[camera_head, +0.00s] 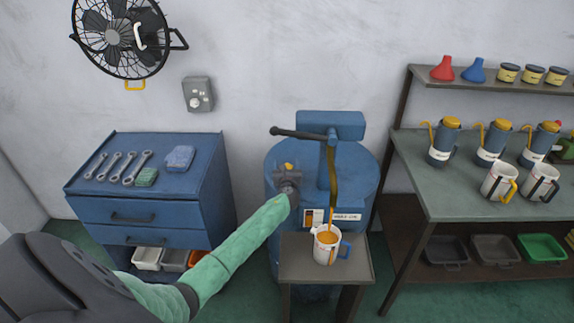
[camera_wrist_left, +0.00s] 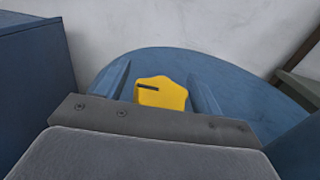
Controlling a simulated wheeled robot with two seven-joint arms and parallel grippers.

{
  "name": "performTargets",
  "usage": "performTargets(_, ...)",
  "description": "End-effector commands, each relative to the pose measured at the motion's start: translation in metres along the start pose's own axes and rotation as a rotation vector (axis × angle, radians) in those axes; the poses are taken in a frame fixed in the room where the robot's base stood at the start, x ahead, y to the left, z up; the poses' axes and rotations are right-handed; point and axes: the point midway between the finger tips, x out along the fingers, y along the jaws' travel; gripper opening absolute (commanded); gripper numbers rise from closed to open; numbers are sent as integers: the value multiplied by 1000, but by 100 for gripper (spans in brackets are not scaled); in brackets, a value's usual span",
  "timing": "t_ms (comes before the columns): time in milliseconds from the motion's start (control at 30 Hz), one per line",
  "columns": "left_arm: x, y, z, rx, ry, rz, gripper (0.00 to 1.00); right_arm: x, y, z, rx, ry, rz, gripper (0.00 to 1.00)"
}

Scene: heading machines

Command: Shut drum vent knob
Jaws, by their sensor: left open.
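The blue drum (camera_head: 350,165) stands against the wall, with a blue pump head and dark lever on top. The yellow vent knob (camera_head: 288,166) shows as a small spot at the drum's left, just beyond my left gripper (camera_head: 289,180). In the left wrist view the yellow knob (camera_wrist_left: 160,93) has a dark slot on its left side. It sits between the two blue-grey fingers of my left gripper (camera_wrist_left: 160,88), which are open around it. I cannot tell whether the fingers touch it. My right gripper is not in view.
Brown liquid runs from the pump into a white mug (camera_head: 326,244) on a small stand (camera_head: 296,262) before the drum. A blue tool cabinet (camera_head: 150,212) is left; a shelf with oil cans and mugs (camera_head: 440,200) is right.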

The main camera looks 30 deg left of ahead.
Motion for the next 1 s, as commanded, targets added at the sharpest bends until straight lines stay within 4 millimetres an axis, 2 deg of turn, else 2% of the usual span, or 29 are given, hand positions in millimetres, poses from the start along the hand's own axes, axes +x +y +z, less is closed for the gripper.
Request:
performTargets(200,0,0,0,0,0,0,67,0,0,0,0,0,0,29)
performTargets(433,0,0,0,0,0,0,22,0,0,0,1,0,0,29)
performTargets(767,0,0,-1,3,-2,-39,22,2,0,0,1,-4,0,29)
performTargets(1000,0,-2,-2,4,-1,-170,22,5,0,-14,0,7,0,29)
